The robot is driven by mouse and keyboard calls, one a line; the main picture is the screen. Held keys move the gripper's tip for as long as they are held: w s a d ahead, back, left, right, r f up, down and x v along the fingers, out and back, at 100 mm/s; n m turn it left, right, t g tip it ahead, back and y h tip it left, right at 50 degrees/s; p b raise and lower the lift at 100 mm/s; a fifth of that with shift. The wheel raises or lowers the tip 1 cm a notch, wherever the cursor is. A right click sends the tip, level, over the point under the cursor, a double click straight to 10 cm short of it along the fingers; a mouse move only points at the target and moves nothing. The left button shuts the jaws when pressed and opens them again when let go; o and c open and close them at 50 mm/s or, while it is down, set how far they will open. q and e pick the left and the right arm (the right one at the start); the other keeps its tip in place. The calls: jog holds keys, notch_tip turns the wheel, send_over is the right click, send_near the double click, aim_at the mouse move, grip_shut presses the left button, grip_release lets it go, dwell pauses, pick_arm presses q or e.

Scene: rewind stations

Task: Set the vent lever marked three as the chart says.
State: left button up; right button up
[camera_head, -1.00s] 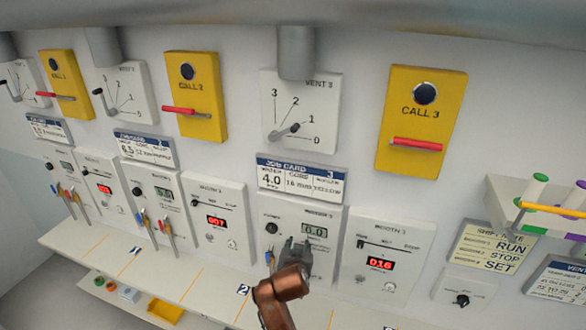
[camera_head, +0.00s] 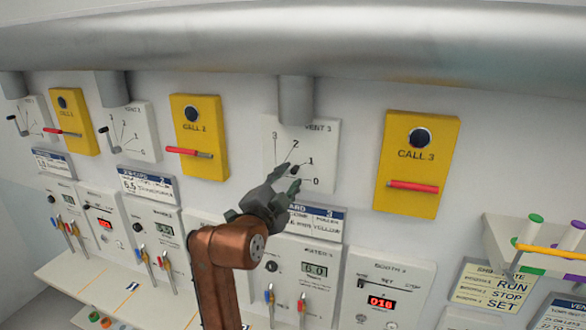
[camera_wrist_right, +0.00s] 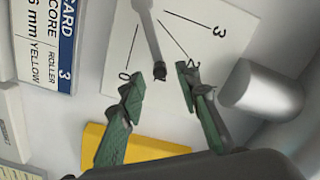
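The white VENT 3 panel (camera_head: 325,135) has a dial marked 0 to 3 and a lever. In the right wrist view the grey lever (camera_wrist_right: 151,35) with its dark knob (camera_wrist_right: 158,71) lies between the fingers, apart from both. The lever points between the 0 line and the 3 line; the exact mark is unclear. My right gripper (camera_head: 289,179) is open at the panel; it also shows in the right wrist view (camera_wrist_right: 160,85). A lower right card (camera_head: 562,314) starting "VEN" may be the chart; it is cut off and unreadable. My left gripper is not in view.
A yellow CALL 3 box (camera_head: 410,135) with a red handle stands right of the panel. A grey pipe (camera_head: 295,98) comes down above it. The job card (camera_head: 325,222) below is partly hidden by my gripper. A shelf with rollers (camera_head: 500,245) juts out at right.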

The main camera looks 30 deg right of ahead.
aim_at(293, 173)
jog(key=shift+p+x, duration=0.65)
jog(key=shift+x, duration=1.5)
jog(key=shift+c, duration=0.2)
grip_shut()
